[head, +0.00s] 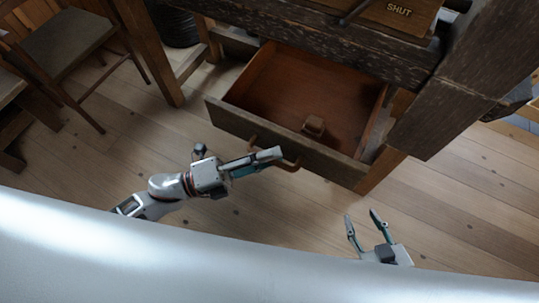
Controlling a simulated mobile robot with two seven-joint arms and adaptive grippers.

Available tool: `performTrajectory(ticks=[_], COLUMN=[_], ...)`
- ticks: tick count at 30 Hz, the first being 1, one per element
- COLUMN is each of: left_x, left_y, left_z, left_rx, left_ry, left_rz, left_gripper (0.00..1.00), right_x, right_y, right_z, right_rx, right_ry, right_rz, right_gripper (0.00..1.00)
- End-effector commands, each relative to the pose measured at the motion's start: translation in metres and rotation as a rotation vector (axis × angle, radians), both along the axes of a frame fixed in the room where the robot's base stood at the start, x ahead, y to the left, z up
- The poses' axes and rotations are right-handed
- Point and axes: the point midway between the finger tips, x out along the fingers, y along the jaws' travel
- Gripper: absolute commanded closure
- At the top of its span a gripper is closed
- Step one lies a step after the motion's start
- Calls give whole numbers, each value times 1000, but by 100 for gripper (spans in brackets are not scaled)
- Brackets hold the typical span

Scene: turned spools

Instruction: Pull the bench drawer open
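The bench drawer (340,158) stands well open below the dark wooden bench, its inside in plain view. A curved handle (289,166) is on its front panel. My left gripper (272,158) is at the handle, its fingers close together across the middle of the bar and hiding that part. It looks shut on the handle, though the lower finger is partly hidden. My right gripper (363,228) is open and empty, low in the picture, apart from the drawer front. A small brown wooden block-like thing (313,125) lies inside the drawer.
The bench (310,38) has thick legs on both sides of the drawer. A board marked SHUT (398,12) is on top. Chairs (65,45) stand at the left. The plank floor (130,150) before the drawer is clear.

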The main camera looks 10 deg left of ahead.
Motion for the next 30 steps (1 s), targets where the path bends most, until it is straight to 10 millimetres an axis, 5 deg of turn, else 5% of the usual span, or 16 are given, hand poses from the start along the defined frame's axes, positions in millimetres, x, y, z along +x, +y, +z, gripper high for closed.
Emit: performTrajectory(ticks=[8,22,30], left_x=[-3,-41,-53], left_y=[5,81,105], left_z=[-2,-13,-16], left_rx=[1,2,1], left_ry=[2,4,1], left_rz=[0,0,-1], left_gripper=[72,72,72], right_x=[1,-1,-1], right_y=[0,0,0], right_z=[1,0,-1], right_rx=[2,1,1], right_ry=[-2,1,2], right_rz=[-3,0,0], right_gripper=[60,60,60])
